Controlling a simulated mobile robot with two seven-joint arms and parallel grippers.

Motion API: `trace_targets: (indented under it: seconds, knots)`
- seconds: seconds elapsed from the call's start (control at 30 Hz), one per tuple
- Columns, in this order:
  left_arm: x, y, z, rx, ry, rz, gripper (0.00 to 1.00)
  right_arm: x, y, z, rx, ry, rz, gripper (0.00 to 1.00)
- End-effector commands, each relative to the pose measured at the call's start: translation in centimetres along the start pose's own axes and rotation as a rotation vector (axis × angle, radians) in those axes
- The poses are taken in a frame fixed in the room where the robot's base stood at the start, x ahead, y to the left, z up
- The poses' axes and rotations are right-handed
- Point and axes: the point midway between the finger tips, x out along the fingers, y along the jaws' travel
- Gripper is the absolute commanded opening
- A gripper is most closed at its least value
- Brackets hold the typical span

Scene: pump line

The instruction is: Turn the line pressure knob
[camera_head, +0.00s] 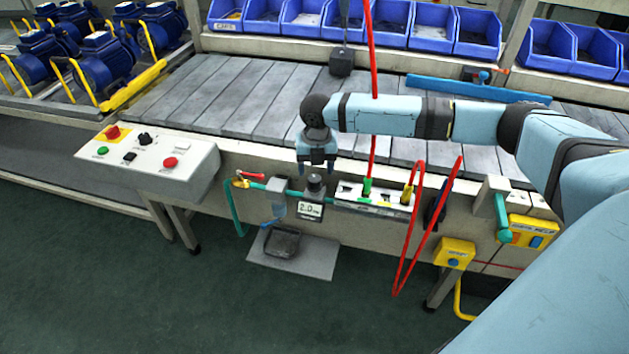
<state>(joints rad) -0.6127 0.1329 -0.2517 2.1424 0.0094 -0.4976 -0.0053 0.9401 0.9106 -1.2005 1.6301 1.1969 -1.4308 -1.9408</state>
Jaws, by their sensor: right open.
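The line pressure knob (315,186) is a dark round cap on top of a regulator with a small display (310,210), which appears to read 2.0. The regulator sits in a teal air line on the front of the bench. My right gripper (317,167) points down just above the knob, its two fingers apart and nothing visible between them. I cannot tell whether the fingertips touch the knob. My left gripper is not in view.
A control box (150,158) with buttons stands at the left. A holder (378,197) with green and yellow fittings and a red hose (402,250) is right of the regulator. The slatted bench top (230,100) is mostly clear.

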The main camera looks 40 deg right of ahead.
Motion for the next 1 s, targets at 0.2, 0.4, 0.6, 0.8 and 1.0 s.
trace_targets:
  seconds: [0.2,0.4,0.6,0.8,1.0]
  knots:
    - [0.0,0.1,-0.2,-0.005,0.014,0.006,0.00,3.3,0.1,-0.1,-0.001,0.001,0.000,0.63]
    - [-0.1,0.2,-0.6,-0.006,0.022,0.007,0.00,4.2,0.0,-0.1,-0.001,0.000,0.001,0.63]
    - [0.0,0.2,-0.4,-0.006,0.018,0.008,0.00,4.3,0.0,-0.1,-0.001,0.000,0.000,0.63]
    - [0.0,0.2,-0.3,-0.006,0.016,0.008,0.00,4.3,0.0,-0.1,-0.001,0.000,0.001,0.26]
    - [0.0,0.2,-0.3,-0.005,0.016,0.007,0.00,4.2,0.0,-0.1,0.001,0.000,0.000,0.14]
